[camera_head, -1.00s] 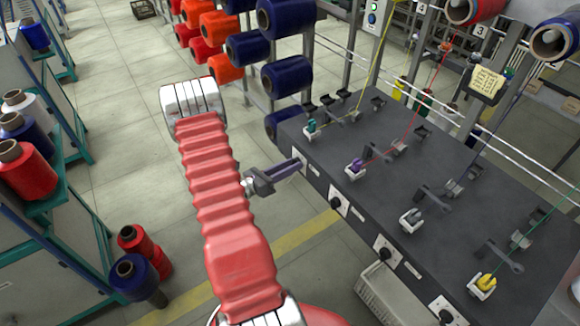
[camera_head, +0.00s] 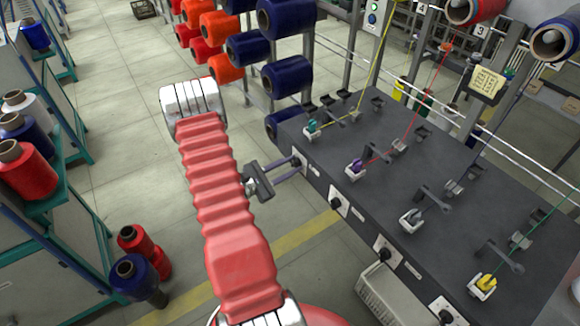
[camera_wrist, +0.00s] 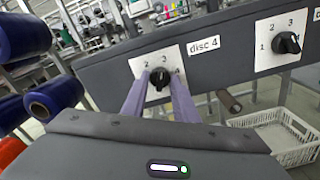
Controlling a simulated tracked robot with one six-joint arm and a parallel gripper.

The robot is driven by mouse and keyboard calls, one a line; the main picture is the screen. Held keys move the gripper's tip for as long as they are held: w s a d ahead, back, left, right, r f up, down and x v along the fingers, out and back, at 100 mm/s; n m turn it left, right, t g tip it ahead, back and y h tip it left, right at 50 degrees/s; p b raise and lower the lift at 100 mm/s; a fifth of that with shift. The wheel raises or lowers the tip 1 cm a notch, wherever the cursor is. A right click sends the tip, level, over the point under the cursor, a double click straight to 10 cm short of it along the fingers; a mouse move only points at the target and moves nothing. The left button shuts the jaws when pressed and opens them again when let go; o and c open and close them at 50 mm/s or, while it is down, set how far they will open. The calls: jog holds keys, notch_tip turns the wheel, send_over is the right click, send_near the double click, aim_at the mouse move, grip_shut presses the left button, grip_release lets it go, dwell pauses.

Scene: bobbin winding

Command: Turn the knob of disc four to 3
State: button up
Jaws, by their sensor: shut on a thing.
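The disc 4 knob (camera_wrist: 160,78) is black and sits on a white dial plate (camera_wrist: 142,66) with the numbers 2, 3 and 4 visible. The label "disc 4" (camera_wrist: 204,46) is to its right. My gripper (camera_wrist: 160,84) is shut on this knob, with one purple-grey finger on each side. The knob's pointer seems to be up near the 3, but it is too small to be certain. The 1 is hidden by the left finger. In the head view, my gripper (camera_head: 296,163) reaches the leftmost knob on the front of the dark machine table (camera_head: 330,170).
A neighbouring knob (camera_wrist: 288,42) on its own dial is to the right. A white crate (camera_wrist: 285,128) stands below the panel. Blue spools (camera_head: 287,75) hang behind the table's left end. Red and blue spools (camera_head: 135,275) stand on the floor at left. The aisle floor is clear.

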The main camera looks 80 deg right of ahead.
jog(key=shift+m, duration=0.4)
jog(key=o, duration=1.1)
jog(key=shift+c, duration=0.2)
jog(key=shift+w+a, duration=0.1)
jog(key=v, duration=1.3)
jog(key=shift+w+a, duration=0.2)
